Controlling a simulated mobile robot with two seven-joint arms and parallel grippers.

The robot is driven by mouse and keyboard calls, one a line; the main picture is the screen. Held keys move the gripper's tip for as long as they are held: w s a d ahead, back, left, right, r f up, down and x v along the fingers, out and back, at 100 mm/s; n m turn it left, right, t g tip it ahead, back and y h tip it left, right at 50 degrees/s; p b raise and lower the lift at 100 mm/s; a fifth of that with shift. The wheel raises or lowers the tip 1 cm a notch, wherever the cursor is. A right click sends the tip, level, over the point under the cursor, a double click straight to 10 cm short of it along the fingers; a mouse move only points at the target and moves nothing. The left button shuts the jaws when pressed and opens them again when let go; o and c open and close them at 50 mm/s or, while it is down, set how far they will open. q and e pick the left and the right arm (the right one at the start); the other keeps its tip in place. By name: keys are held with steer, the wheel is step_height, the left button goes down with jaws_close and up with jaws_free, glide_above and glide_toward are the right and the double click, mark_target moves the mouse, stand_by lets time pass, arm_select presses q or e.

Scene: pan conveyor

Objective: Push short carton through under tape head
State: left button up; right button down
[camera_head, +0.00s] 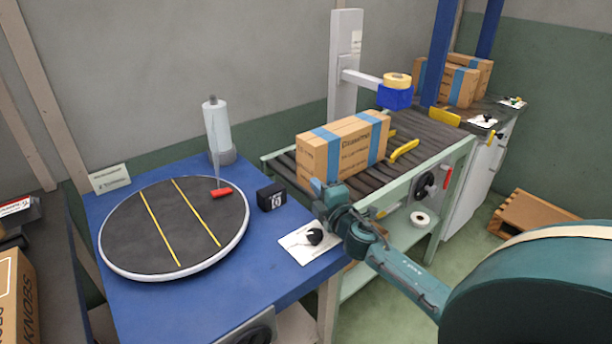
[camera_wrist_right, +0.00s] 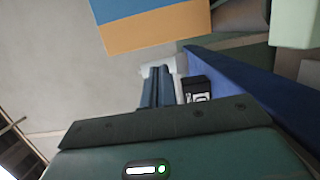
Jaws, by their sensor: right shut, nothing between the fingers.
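The short carton (camera_head: 347,148), brown with blue tape bands, stands on the roller conveyor (camera_head: 407,128) at its near left end. The tape head (camera_head: 395,97), a blue block with a yellow roll on top, hangs from a grey post's arm behind and right of the carton. My right gripper (camera_head: 318,186) is shut and empty, low at the carton's near left end; I cannot tell whether it touches. In the right wrist view the shut fingers (camera_wrist_right: 161,85) show below the carton's brown and blue side (camera_wrist_right: 150,25). My left gripper is out of view.
A blue table (camera_head: 260,285) holds a dark turntable (camera_head: 165,225), a small black box (camera_head: 271,197) and a white plate with a black knob (camera_head: 312,240). Yellow guides (camera_head: 404,150) flank the conveyor. More cartons (camera_head: 450,82) stand at its far end.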

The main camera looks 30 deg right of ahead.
mark_target(306, 174)
steer(key=w, duration=0.4)
steer(key=w+d, duration=0.1)
steer(key=w, duration=0.1)
steer(key=shift+w, duration=0.2)
